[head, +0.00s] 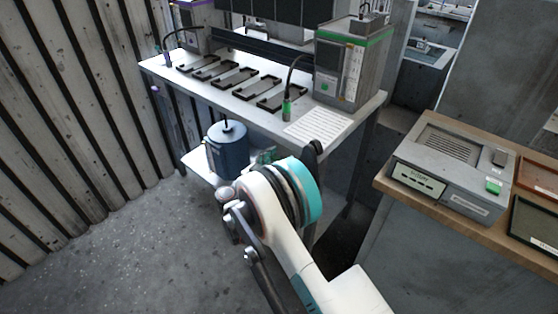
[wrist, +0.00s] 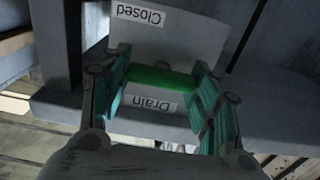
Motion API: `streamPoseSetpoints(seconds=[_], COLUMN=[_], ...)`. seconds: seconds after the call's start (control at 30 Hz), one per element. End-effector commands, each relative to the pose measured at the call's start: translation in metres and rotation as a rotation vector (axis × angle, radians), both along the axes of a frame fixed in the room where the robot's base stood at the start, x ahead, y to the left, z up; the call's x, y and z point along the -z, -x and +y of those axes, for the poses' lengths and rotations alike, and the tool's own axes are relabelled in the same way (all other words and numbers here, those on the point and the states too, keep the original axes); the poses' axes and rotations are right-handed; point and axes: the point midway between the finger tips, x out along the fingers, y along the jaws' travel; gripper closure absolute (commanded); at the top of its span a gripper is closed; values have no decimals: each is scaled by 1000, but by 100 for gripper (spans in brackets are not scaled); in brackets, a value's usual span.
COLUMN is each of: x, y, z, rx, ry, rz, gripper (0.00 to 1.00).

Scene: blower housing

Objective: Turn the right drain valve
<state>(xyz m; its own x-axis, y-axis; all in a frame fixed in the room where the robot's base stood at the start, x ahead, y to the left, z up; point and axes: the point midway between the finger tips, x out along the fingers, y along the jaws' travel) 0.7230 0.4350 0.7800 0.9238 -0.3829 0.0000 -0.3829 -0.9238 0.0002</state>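The green drain valve handle (wrist: 162,78) shows as a bar in the wrist view, below an upside-down "Closed" label (wrist: 145,18) and above an upside-down "Drain" label (wrist: 152,104). My gripper (wrist: 163,76) has its teal-padded fingers parted on either side of the handle, with the bar spanning most of the gap. I cannot tell whether the pads touch it. In the head view my arm hides the valve and most of the gripper, in front of the workbench (head: 150,66).
A blue canister (head: 227,153) stands on the bench's lower shelf, left of my arm. A grey box with a green stripe (head: 341,65) and several black trays sit on the bench top. A wooden-topped counter (head: 385,186) with a grey device (head: 450,170) stands at right. The floor at left is clear.

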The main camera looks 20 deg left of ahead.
Motion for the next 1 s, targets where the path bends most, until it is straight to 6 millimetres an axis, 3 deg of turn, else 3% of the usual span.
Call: streamPoseSetpoints(seconds=[0.47, 1.0], x=[0, 1], y=[0, -1], z=[1, 3], rx=[-1, -1], ry=[46, 442], rz=[19, 183], gripper=[68, 68])
